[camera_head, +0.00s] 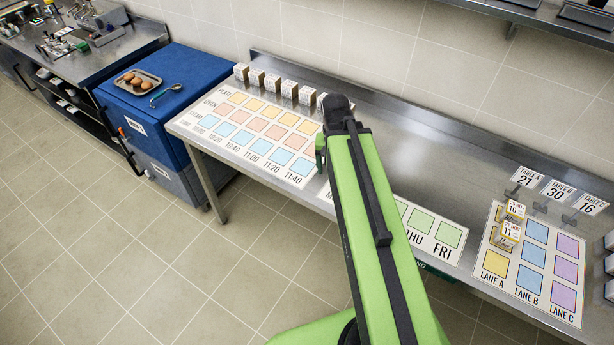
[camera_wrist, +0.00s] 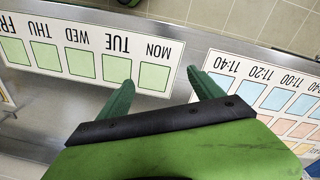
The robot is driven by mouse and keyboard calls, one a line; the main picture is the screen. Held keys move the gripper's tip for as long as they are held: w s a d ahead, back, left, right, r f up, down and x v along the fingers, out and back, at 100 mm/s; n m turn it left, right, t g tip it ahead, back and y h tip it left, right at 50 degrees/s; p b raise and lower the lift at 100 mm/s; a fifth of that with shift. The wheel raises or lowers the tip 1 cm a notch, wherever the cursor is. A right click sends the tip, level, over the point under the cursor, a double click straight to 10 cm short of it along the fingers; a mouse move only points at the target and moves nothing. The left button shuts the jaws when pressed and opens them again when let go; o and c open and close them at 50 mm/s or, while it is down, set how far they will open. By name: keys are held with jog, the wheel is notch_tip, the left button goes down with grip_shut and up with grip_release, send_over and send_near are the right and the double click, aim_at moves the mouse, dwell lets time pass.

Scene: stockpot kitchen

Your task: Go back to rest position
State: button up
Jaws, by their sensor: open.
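My gripper (camera_wrist: 160,92) shows in the wrist view with its two green fingers apart and nothing between them. It is above the steel counter (camera_wrist: 165,104), between the weekday card (camera_wrist: 90,58) and the time chart (camera_wrist: 275,100). In the head view my green arm reaches out over the counter (camera_head: 395,140), and one green fingertip (camera_head: 320,150) shows beside its far end. The arm hides part of the weekday card (camera_head: 448,233) and the right edge of the time chart (camera_head: 262,135).
A row of several small boxes (camera_head: 272,82) stands behind the time chart. At right, small blocks (camera_head: 508,231) stand on the lane chart (camera_head: 497,263), before table signs (camera_head: 558,190). A blue cabinet (camera_head: 180,85) bears a tray (camera_head: 137,83) of brown round items. Floor (camera_head: 90,250) is clear at left.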

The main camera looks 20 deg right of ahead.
jog(key=a+n, duration=0.5)
jog(key=a, duration=0.8)
jog(key=shift+w+y, duration=0.2)
jog(key=shift+y, duration=0.2)
